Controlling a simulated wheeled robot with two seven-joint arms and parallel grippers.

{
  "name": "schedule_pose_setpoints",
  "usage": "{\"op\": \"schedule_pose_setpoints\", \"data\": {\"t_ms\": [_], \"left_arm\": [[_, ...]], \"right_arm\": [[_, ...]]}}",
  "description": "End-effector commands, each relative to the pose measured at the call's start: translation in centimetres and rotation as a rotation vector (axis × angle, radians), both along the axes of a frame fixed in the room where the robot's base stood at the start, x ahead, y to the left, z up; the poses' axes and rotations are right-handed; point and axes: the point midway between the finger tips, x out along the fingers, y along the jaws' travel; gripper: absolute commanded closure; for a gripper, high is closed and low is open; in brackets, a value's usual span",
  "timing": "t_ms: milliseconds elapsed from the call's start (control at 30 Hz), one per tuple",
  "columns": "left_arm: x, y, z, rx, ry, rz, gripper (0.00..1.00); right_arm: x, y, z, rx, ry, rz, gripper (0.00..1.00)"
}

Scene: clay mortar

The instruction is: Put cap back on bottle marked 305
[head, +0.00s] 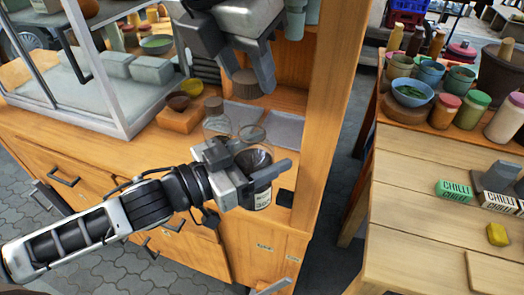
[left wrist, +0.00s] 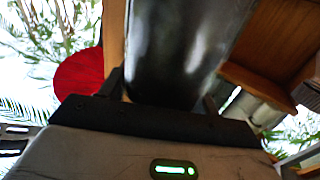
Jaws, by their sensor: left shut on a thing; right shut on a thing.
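A clear bottle with dark contents and a white label (head: 262,201) stands on the wooden counter, its round mouth (head: 252,134) open; the label's print is too small to read surely. My left gripper (head: 258,167) is shut around the bottle's upper body. In the left wrist view the dark bottle (left wrist: 180,50) fills the space between the fingers. My right gripper (head: 240,70) is shut on a brown ribbed cap (head: 245,84), held above and apart from the bottle's mouth.
A second clear bottle with a brown cap (head: 214,106) stands close behind the left gripper. A glass case (head: 110,80) is at the left, a wooden post (head: 335,110) at the right. Grey mats (head: 285,129) lie behind the bottle. A side table (head: 430,205) holds jars and chilli boxes.

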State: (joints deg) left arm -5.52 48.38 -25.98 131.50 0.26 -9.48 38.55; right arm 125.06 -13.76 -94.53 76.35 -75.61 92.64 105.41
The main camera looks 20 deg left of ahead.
Motion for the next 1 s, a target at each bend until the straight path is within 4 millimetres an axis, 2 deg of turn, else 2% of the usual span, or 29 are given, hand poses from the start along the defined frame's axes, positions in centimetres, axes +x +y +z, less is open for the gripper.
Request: {"op": "schedule_pose_setpoints", "data": {"t_ms": [467, 833, 1000], "left_arm": [[0.0, 0.0, 0.1, -0.002, -0.004, -0.001, 0.79], [0.0, 0.0, 0.2, -0.002, -0.004, -0.001, 0.79], [0.0, 0.0, 0.2, -0.002, -0.004, -0.001, 0.79]], "right_arm": [[0.1, 0.0, -0.2, 0.000, 0.002, -0.017, 0.81], [0.0, 0.0, -3.2, 0.001, 0.003, -0.016, 0.81], [0.1, 0.0, -4.0, 0.001, 0.002, -0.017, 0.81]]}}
